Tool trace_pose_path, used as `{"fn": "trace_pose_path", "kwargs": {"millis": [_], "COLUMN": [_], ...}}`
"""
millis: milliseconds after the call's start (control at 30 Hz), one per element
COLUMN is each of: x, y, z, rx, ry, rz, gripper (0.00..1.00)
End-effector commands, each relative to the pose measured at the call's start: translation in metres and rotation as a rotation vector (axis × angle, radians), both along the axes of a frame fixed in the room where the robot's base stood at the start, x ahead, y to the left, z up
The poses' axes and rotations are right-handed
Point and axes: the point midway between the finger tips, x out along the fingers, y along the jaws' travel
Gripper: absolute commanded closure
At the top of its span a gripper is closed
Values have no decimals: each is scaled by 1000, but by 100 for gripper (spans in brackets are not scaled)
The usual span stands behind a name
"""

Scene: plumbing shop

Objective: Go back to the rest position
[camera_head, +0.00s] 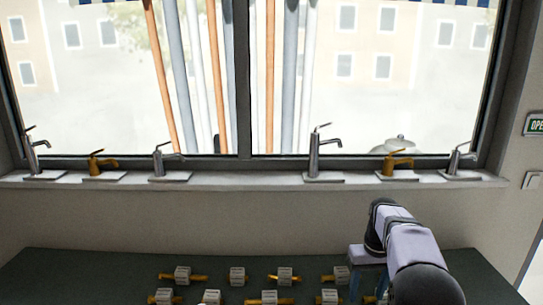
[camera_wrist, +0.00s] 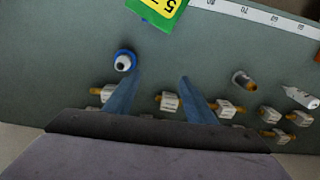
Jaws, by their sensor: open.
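My gripper (camera_wrist: 158,84) is open, its two blue fingers spread wide over the dark green tabletop (camera_wrist: 60,60) in the wrist view. Nothing shows held between the fingers. A brass fitting with a white block (camera_wrist: 169,101) lies below, in the gap between the fingers in the picture. In the head view my arm comes in from the lower right and the gripper (camera_head: 366,280) hangs over the table's right part, partly hidden by the arm. The fingertips' height above the table cannot be told.
Several brass fittings with white blocks (camera_head: 183,274) lie in rows. A blue-ringed round piece (camera_wrist: 124,61), a green card (camera_wrist: 158,10), a white tube (camera_wrist: 299,97) and a white measuring strip (camera_wrist: 262,16) lie around. Faucets (camera_head: 313,155) stand on the windowsill (camera_head: 240,179) behind.

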Motion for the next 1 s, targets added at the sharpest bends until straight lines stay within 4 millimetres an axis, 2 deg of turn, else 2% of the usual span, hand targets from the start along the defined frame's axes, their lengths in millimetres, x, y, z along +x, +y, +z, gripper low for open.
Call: {"fn": "trace_pose_path", "kwargs": {"millis": [33,200,367,533,800,900,1000], "x": [-11,-50,-89,-144,-237,-261,-277], "y": [14,48,74,99,112,112,112], "z": [11,20,25,28,25,23,20], "rx": [1,3,5,6,-3,-7,-9], "ry": [0,-2,-3,-5,3,7,10], "rz": [5,6,9,9,-3,-7,-9], "gripper": [50,50,50,50,50,50,50]}}
